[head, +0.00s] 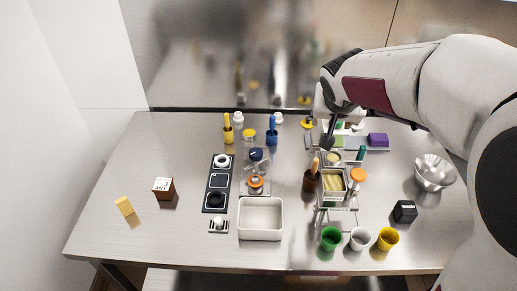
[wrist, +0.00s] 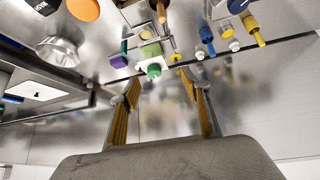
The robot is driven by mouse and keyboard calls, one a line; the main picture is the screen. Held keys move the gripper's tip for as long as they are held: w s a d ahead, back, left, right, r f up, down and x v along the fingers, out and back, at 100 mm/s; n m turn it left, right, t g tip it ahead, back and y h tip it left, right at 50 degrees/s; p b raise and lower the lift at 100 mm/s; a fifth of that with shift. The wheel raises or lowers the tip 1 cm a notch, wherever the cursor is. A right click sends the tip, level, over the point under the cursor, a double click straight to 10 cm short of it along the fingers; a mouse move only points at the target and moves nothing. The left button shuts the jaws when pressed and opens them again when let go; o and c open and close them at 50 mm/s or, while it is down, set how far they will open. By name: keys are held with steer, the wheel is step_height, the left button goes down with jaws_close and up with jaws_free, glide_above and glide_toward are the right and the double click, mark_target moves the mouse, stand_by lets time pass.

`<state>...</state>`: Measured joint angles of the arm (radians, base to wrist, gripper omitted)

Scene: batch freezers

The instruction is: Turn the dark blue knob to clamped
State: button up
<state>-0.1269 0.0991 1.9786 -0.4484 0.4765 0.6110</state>
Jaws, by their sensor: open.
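The dark blue knob (head: 256,155) sits on a grey fixture (head: 266,168) left of the table's middle, just above an orange knob (head: 255,182). Its marking is too small to read. In the wrist view a dark blue round part (wrist: 237,6) at the top edge looks like the same knob. My gripper (head: 327,139) is over the back right of the table, well to the right of the knob and apart from it. In the wrist view its two fingers (wrist: 158,82) are spread with nothing between them.
Yellow (head: 228,135) and blue (head: 272,137) handled tools stand behind the fixture. A black panel (head: 217,184) lies left of it and a white bin (head: 261,231) in front. A rack (head: 324,198) with a brown-handled tool (head: 311,181) stands to the right. The table's left is mostly clear.

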steer(key=w+a+r+n+t+y, duration=0.2)
steer(key=w+a+r+n+t, duration=0.15)
steer(key=w, duration=0.45)
steer(key=w+a+r+n+t+y, duration=0.25)
steer(key=w+a+r, duration=0.25)
steer(key=w, duration=0.3)
steer(key=w+a+n+g+y, duration=0.1)
steer(key=w+a+n+y, duration=0.1)
steer(key=a+n+y, duration=0.3)
steer(key=s+a+f+n+g, duration=0.4)
steer(key=a+f+n+g, duration=0.15)
steer(key=a+f, duration=0.25)
steer(key=s+d+f+n+g+h, duration=0.1)
steer(key=s+d+f+g+h, duration=0.2)
steer(key=s+d+f+g, duration=0.3)
step_height(320, 180, down, 5)
steer(key=shift+s+f+n, duration=0.1)
steer(key=shift+s+n, duration=0.25)
steer(key=shift+s, duration=0.15)
steer(key=shift+h, duration=0.25)
